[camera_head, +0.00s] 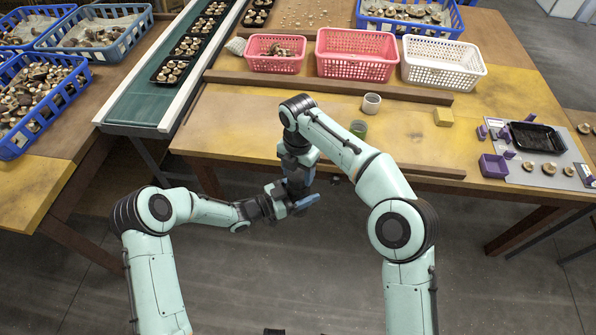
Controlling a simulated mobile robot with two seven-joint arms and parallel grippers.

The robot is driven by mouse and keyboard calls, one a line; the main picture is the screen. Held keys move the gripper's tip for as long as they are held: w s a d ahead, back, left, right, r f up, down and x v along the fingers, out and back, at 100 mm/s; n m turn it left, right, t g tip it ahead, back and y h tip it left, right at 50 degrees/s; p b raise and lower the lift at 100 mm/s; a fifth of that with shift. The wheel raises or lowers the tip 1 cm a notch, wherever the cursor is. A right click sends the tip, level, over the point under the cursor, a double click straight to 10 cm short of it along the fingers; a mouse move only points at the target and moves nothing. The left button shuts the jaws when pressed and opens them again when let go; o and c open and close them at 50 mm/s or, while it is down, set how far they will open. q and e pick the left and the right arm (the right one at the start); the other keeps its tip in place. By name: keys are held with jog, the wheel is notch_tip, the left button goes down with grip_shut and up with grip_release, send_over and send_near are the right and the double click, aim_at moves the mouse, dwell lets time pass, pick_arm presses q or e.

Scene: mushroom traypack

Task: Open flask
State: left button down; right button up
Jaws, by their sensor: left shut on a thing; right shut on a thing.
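A blue thing, which looks like the flask (308,201), is held in the air in front of the table's near edge. It lies tilted, nearly level. My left gripper (284,207) reaches in from the left and is shut on it. My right gripper (298,189) points down from above and is shut at the same place, close against the left one. The two grippers hide most of the flask, so its cap and which part each holds cannot be told apart. A small dark thing (335,181) shows just right of the grippers; I cannot tell what it is.
The wooden table (235,125) carries a green cup (358,129), a white cup (371,103), a yellow block (444,117) and a purple box (493,166). Pink baskets (356,70) and a white basket (442,78) stand behind. A conveyor (150,98) runs at left.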

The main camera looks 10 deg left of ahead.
jog(key=shift+a+r, duration=0.2)
jog(key=shift+r, duration=0.85)
jog(key=shift+d+r, duration=0.1)
jog(key=shift+r, duration=1.75)
